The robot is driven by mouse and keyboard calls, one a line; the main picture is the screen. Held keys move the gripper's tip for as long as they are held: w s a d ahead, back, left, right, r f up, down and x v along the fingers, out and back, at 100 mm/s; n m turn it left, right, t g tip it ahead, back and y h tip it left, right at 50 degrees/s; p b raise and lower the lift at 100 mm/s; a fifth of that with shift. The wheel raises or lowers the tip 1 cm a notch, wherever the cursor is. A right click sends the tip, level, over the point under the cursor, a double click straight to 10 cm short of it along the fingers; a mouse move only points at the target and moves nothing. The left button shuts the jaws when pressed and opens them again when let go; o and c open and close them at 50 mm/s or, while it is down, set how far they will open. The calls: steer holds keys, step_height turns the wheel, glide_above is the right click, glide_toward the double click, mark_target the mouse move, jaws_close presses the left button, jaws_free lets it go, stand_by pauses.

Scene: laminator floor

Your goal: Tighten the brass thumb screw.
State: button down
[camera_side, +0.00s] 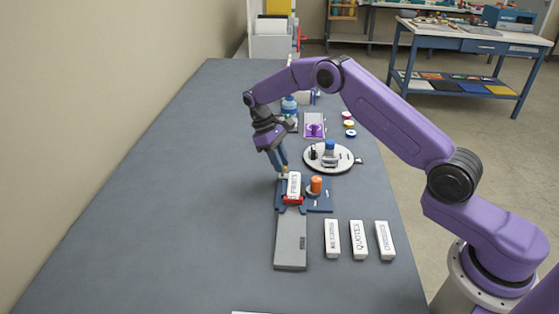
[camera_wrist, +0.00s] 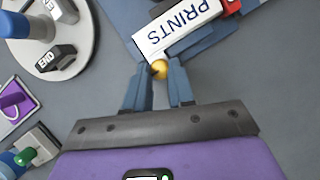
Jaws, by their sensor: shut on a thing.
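The brass thumb screw (camera_wrist: 159,69) shows in the wrist view as a small gold knob, between the fingertips of my gripper (camera_wrist: 160,75). My gripper is shut on it. The screw sits at the end of a white block marked PRINTS (camera_wrist: 180,28), which lies in a blue fixture (camera_wrist: 115,15). In the side view my gripper (camera_side: 283,174) reaches down at the far end of the PRINTS block (camera_side: 294,185) on the blue fixture (camera_side: 326,204). The screw is hidden there by the fingers.
An orange knob (camera_side: 316,185) stands on the fixture. A grey bar (camera_side: 291,245) extends in front. White labelled blocks (camera_side: 358,240) lie at right. A round plate (camera_side: 344,165) with a blue knob (camera_side: 330,147) stands behind. The table's left side is clear.

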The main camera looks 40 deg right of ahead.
stand_by(0.4)
steer(key=c, duration=0.9)
jaws_free()
steer(key=shift+c, duration=0.2)
steer(key=v, duration=1.2)
